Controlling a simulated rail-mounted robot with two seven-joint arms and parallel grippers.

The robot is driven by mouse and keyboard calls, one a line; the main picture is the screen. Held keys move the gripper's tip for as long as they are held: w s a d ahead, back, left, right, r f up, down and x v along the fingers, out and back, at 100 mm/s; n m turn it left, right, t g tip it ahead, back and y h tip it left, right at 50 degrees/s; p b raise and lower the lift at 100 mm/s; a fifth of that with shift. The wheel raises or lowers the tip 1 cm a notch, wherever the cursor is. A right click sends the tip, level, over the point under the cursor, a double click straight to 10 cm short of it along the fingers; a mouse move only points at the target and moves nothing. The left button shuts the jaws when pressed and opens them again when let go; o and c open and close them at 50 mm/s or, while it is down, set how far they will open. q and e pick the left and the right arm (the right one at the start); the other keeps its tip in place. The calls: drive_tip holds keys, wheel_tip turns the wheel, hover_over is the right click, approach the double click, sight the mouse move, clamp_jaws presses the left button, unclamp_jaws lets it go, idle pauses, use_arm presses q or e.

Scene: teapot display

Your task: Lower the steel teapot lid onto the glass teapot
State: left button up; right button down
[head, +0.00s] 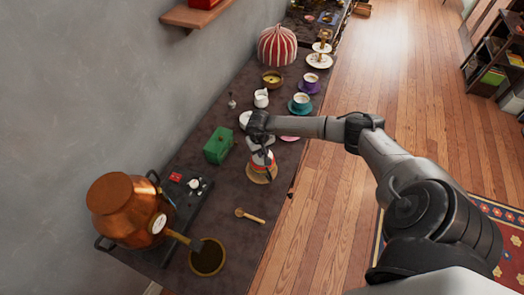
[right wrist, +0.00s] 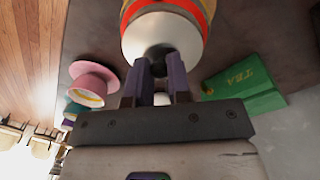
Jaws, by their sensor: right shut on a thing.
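My right gripper (right wrist: 160,70) is shut on the dark knob of the steel lid (right wrist: 160,32). The lid is a round, pale grey metal disc at the top of the right wrist view. Red and orange bands of the glass teapot (right wrist: 192,7) show just beyond its rim. In the head view the right gripper (head: 267,150) points down over the glass teapot (head: 260,168), which stands on a round wooden mat (head: 259,178). The gripper partly hides the lid and teapot there. I cannot tell whether the lid touches the teapot. My left gripper is not in view.
A green tea box (head: 218,146) stands left of the teapot, and a pink cup or saucer (right wrist: 92,82) is close by. A wooden spoon (head: 249,215) lies in front on the dark counter. A copper urn (head: 125,208) is at the front left. Several cups stand behind.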

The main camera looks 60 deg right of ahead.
drive_tip(key=c, duration=1.1)
unclamp_jaws()
drive_tip(key=o, duration=0.7)
drive_tip(key=shift+r, duration=0.2)
drive_tip(key=shift+r+p, duration=0.85)
drive_tip(key=shift+r, duration=0.45)
drive_tip(key=shift+r+p, duration=1.05)
drive_tip(key=shift+r, duration=1)
